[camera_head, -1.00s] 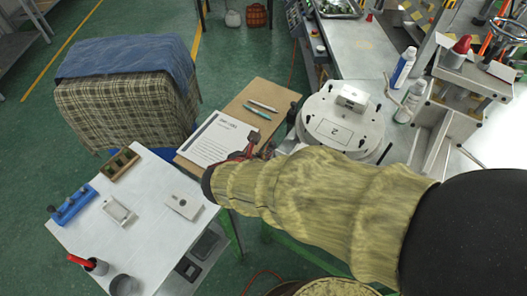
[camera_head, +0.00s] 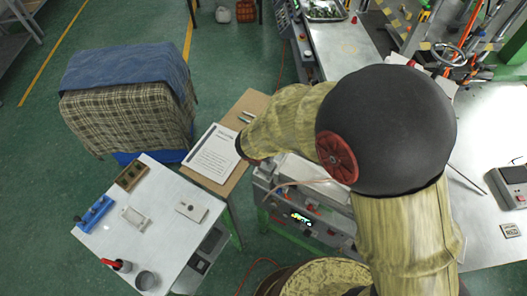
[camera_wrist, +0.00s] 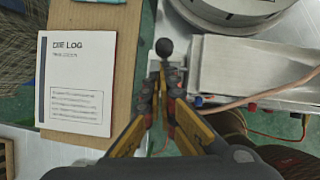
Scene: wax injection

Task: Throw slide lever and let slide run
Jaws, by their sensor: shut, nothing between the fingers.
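A black ball knob (camera_wrist: 165,47), which looks like the slide lever's end, stands in the wrist view just beyond my fingertips. My gripper (camera_wrist: 164,78) is shut and empty, its fingers pointing at the knob. I cannot tell whether they touch it. A grey metal block (camera_wrist: 240,68), likely the slide, lies right of the knob. A round metal plate (camera_wrist: 228,14) sits behind it, at the top of the wrist view. In the head view my arm hides the lever, the gripper and most of the plate; the machine's front panel (camera_head: 300,218) shows below the arm.
A DIE LOG sheet (camera_wrist: 76,82) lies on a brown board (camera_wrist: 120,60) left of my gripper; the sheet also shows in the head view (camera_head: 212,152). A thin hose (camera_wrist: 255,97) runs along the block's front. A white side table (camera_head: 165,235) holds small parts at the left.

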